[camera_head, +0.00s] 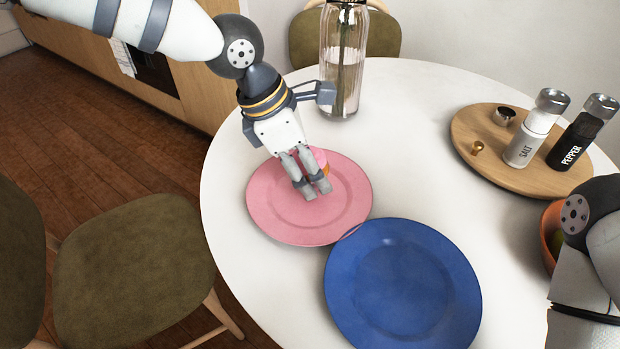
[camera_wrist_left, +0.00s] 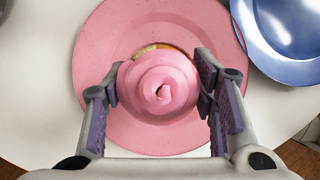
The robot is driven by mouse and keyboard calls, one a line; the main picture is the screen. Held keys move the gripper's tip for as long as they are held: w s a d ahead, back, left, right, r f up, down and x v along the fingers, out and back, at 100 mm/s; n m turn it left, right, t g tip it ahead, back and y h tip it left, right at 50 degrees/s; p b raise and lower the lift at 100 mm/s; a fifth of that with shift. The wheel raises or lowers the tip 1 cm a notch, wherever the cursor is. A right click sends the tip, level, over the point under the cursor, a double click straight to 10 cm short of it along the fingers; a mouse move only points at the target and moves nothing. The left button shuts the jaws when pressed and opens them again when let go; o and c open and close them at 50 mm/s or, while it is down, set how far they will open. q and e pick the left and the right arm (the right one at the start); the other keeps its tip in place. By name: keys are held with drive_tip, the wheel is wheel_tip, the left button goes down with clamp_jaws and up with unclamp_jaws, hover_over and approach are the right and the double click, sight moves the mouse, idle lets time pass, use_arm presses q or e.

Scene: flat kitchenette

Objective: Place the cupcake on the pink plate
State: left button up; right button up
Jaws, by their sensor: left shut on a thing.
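The cupcake (camera_wrist_left: 160,88) has pink swirled frosting and sits between the fingers of my left gripper (camera_wrist_left: 160,100) in the left wrist view. In the head view my left gripper (camera_head: 318,190) is shut on it, and the cupcake (camera_head: 322,160) is mostly hidden behind the fingers. The pink plate (camera_head: 268,215) lies on the table directly below the cupcake; its rim also shows in the left wrist view (camera_wrist_left: 95,50). I cannot tell whether the cupcake touches the plate. Only part of my right arm shows at the right edge, without its gripper.
A blue plate (camera_head: 400,285) lies beside the pink plate, their rims meeting. A glass vase (camera_head: 340,75) stands behind my left gripper. A wooden tray (camera_head: 490,170) holds salt (camera_head: 530,130) and pepper (camera_head: 578,140) shakers. An orange bowl (camera_head: 549,232) is at the right. The white table's middle is clear.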

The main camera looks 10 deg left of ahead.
use_arm(q)
wheel_tip(320, 180, down, 3)
drive_tip(key=shift+f, duration=0.15)
drive_tip(key=shift+o, duration=1.1)
drive_tip(key=o, duration=0.4)
